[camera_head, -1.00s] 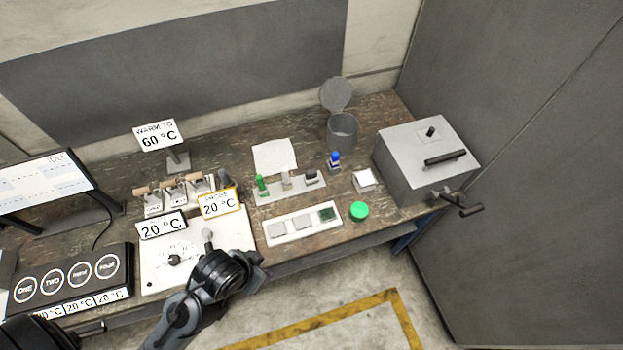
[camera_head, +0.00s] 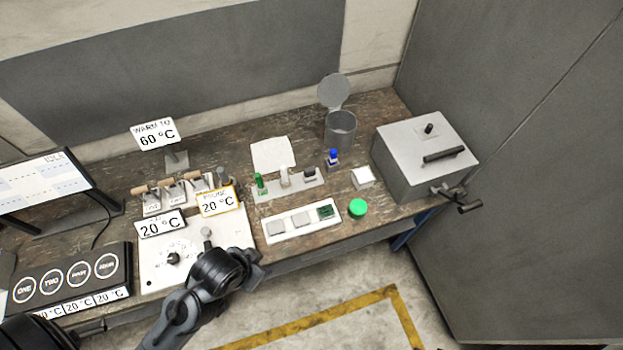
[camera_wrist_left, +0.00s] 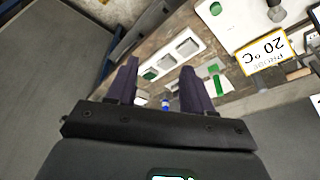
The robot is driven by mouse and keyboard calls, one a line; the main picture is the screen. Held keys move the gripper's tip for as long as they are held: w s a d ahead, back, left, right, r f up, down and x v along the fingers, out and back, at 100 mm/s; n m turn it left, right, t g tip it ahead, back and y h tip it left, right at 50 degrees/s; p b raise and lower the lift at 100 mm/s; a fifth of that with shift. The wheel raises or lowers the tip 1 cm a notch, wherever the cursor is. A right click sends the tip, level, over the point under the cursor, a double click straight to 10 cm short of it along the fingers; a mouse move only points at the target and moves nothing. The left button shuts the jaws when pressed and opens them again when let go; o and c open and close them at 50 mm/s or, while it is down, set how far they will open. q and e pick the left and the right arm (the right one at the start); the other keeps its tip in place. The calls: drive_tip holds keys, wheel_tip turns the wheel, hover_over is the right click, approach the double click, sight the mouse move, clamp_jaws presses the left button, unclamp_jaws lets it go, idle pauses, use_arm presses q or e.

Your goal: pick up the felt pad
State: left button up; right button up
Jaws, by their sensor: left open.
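A white tray (camera_head: 285,236) holds three square pads in a row: two pale grey (camera_head: 300,219) and one dark green (camera_head: 325,211). I cannot tell for sure which is the felt pad. The tray also shows in the left wrist view (camera_wrist_left: 197,37), with its green pad (camera_wrist_left: 150,73) beyond and between the finger tips. My left gripper (camera_wrist_left: 159,66) is open and empty, above the front of the bench, apart from the tray. In the head view its fingers are mostly hidden behind my dark wrist. My right gripper is not in view.
A bright green button (camera_head: 357,208) and a white block (camera_head: 362,177) lie right of the tray. A blue-capped bottle (camera_head: 333,158), open canister (camera_head: 340,131) and grey box (camera_head: 420,160) stand further right. A dial panel (camera_head: 160,270) lies left.

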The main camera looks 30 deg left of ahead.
use_arm(q)
drive_tip(key=shift+d, duration=0.15)
drive_tip(key=o, duration=0.7)
